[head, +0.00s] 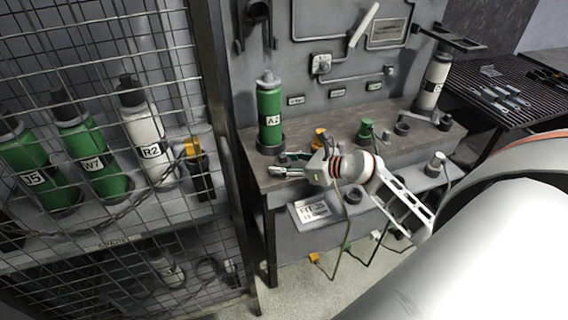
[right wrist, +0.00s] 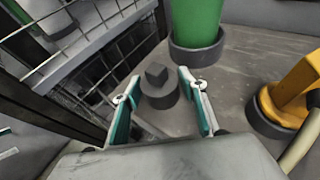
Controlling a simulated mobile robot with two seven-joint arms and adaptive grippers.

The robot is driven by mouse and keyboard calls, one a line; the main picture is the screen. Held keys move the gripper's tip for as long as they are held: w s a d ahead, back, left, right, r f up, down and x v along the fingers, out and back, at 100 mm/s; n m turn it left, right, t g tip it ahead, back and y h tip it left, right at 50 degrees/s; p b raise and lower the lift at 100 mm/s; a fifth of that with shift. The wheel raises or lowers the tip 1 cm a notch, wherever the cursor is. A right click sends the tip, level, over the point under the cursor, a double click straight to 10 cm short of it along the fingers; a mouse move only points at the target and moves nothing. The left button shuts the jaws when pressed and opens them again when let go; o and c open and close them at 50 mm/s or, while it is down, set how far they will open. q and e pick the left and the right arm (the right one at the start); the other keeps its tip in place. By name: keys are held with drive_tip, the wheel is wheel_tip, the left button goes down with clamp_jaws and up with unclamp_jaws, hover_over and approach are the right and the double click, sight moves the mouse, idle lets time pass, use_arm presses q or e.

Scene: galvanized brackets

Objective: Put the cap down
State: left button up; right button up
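A dark grey cap (right wrist: 158,92) with a square knob on top stands on the grey bench top in the right wrist view. My right gripper (right wrist: 159,80) is open, with its teal-lined fingers to the left and right of the cap and a gap on both sides. In the head view the right gripper (head: 280,164) is low over the left end of the bench (head: 395,145), in front of the green cylinder A2 (head: 270,115). My left gripper is not in view.
The green cylinder stands in a dark ring, close behind the cap. A yellow-orange fitting (right wrist: 290,95) is to the right on the bench. A wire mesh cage (head: 110,120) with cylinders J5, W7 and R2 stands left. A white cylinder (head: 433,82) is at the bench's right end.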

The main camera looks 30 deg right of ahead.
drive_tip(key=shift+o, duration=0.2)
drive_tip(key=shift+r, duration=0.2)
drive_tip(key=v, duration=1.2)
drive_tip(key=s+a+f+n+h, duration=0.1)
drive_tip(key=s+a+f+n, duration=0.4)
drive_tip(key=n, duration=0.6)
drive_tip(key=s+a+f+n+g+h, duration=0.1)
drive_tip(key=s+a+f+n, duration=0.4)
drive_tip(key=a+f+n, duration=0.4)
drive_tip(key=s+a+f+n+h, duration=0.1)
drive_tip(key=s+a+f+n, duration=0.4)
drive_tip(key=n, duration=1)
drive_tip(key=a+f, duration=0.3)
drive_tip(key=f, duration=0.1)
drive_tip(key=shift+f+g, duration=0.25)
drive_tip(key=shift+g, duration=0.05)
